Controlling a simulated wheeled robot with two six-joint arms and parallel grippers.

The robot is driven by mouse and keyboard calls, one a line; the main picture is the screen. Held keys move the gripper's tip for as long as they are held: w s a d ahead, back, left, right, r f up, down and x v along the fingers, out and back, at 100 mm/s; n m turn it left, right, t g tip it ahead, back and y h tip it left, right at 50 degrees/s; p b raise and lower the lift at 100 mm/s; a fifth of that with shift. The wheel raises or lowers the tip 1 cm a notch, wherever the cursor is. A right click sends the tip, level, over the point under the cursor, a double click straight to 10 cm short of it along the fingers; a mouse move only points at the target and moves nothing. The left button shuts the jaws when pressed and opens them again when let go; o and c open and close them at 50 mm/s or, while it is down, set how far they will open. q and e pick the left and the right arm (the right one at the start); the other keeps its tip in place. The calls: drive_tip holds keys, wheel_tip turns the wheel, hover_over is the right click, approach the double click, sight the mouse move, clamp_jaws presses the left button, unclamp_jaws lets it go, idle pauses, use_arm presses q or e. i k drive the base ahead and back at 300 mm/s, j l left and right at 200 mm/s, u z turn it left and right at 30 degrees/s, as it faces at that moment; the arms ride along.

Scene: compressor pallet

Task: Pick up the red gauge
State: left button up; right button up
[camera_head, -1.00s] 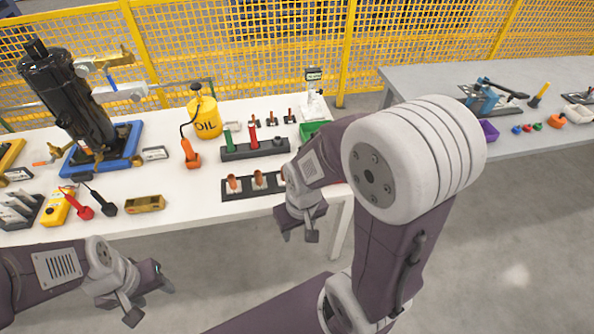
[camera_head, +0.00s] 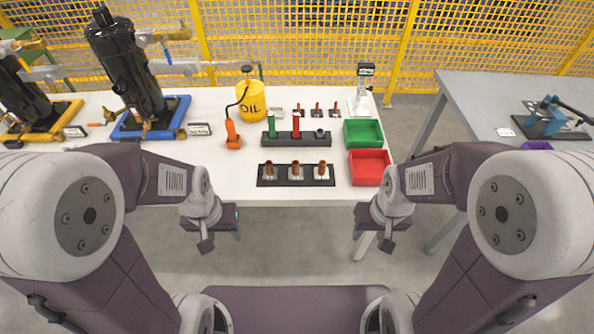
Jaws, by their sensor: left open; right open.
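The red gauge (camera_head: 296,125) stands upright in a black holder (camera_head: 320,140) on the white table. A green gauge (camera_head: 271,126) stands to its left in the same holder. A short dark piece (camera_head: 319,133) sits at the right end of the holder. My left gripper (camera_head: 222,238) is open and empty, in front of the table's near edge, left of the gauge. My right gripper (camera_head: 373,238) is open and empty, in front of the near edge, right of the gauge. Both are well apart from the gauge.
A black rack (camera_head: 262,181) with several copper-topped parts lies in front of the holder. Green (camera_head: 363,132) and red bins (camera_head: 368,166) stand to the right. An orange tool (camera_head: 232,134) and yellow oil can (camera_head: 252,103) stand left. A grey table (camera_head: 480,120) is at right.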

sight(296, 135)
drive_tip(key=i+j, duration=0.45)
drive_tip(key=i, duration=0.15)
drive_tip(key=i+j+u, duration=0.1)
drive_tip(key=i+j, duration=0.3)
drive_tip(key=i, duration=0.2)
